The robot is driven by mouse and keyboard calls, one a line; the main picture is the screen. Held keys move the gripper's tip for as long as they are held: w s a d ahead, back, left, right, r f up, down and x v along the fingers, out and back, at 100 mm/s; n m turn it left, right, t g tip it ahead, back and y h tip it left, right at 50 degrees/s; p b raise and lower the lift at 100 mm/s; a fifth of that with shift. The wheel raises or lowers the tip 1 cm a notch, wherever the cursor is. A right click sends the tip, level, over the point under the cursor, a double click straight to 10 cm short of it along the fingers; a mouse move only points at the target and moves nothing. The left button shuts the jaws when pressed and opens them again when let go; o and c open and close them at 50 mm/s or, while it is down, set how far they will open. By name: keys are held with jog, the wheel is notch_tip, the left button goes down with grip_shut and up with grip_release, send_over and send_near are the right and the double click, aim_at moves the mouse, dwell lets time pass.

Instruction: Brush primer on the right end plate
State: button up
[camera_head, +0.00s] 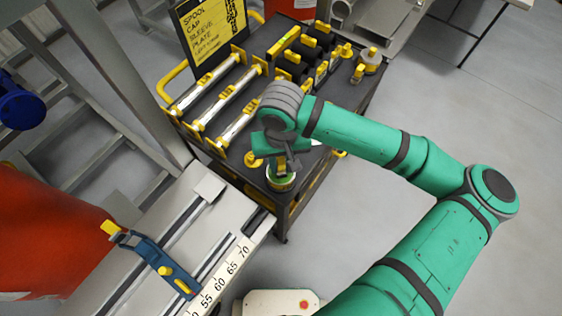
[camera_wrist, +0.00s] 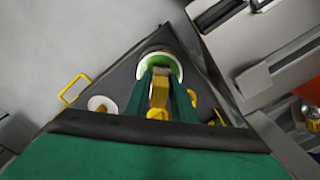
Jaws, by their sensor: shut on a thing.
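My gripper (camera_head: 281,160) is shut on the yellow handle of a brush (camera_wrist: 160,88). The green fingers stand on both sides of the handle in the wrist view. The brush points down into a round white pot (camera_wrist: 148,52) with green inside; its bristles are hidden. The pot also shows in the head view (camera_head: 281,185), on the near corner of the dark cart (camera_head: 230,172). I cannot pick out the right end plate with certainty. A large red-orange cylinder (camera_head: 50,240) lies at the left, beside a grey rail bench (camera_head: 150,225).
The cart carries several silver spools (camera_head: 212,90) with yellow ends, black-and-yellow parts (camera_head: 300,50) and a sign (camera_head: 210,30). A blue clamp (camera_head: 155,262) with yellow knobs sits on the bench, near a number scale (camera_head: 228,268). Grey floor (camera_head: 450,110) is open at the right.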

aim_at(281, 161)
jog(key=shift+f, duration=0.45)
dwell(1.2)
jog(key=shift+r, duration=3.55)
